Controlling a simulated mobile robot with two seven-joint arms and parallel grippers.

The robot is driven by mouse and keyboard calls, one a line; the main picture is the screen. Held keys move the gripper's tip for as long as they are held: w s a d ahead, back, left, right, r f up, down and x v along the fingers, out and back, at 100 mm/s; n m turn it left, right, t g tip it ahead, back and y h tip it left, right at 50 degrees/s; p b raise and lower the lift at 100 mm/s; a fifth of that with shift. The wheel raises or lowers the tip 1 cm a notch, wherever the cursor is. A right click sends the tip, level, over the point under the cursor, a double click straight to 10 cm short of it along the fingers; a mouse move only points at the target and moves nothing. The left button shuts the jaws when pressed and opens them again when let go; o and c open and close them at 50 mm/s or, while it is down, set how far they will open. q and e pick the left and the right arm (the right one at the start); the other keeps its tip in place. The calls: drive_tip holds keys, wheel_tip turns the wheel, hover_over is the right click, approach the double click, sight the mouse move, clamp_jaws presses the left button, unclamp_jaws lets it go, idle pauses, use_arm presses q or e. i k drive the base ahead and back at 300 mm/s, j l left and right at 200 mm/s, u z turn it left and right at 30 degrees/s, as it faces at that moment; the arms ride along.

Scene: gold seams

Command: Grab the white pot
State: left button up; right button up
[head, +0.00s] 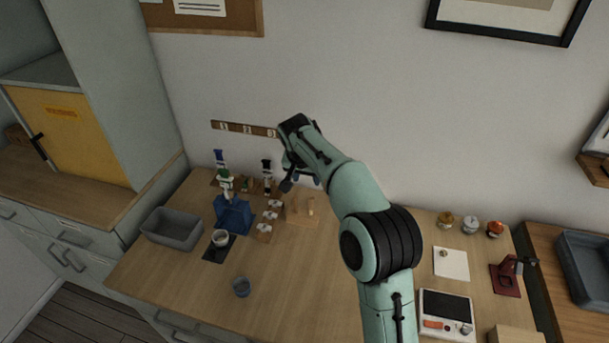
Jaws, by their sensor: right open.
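Three small pots stand in a row at the back right of the table. The middle one is the white pot (470,227), whitish-grey, between a gold pot (446,220) and an orange-red pot (495,229). My right gripper (287,177) is raised at the middle of the view, far to the left of these pots. It is open and appears empty, with its fingers partly hidden by the wrist. My left gripper is not in view.
A pale cup (221,238) sits on a dark mat, beside a grey bin (173,229) and a blue holder (233,214). A white sheet (451,263), scale (446,314) and dark red stand (506,277) lie near the pots.

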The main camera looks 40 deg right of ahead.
sight(219, 237)
drive_tip(key=k+j, duration=0.8)
drive_tip(key=j, duration=0.15)
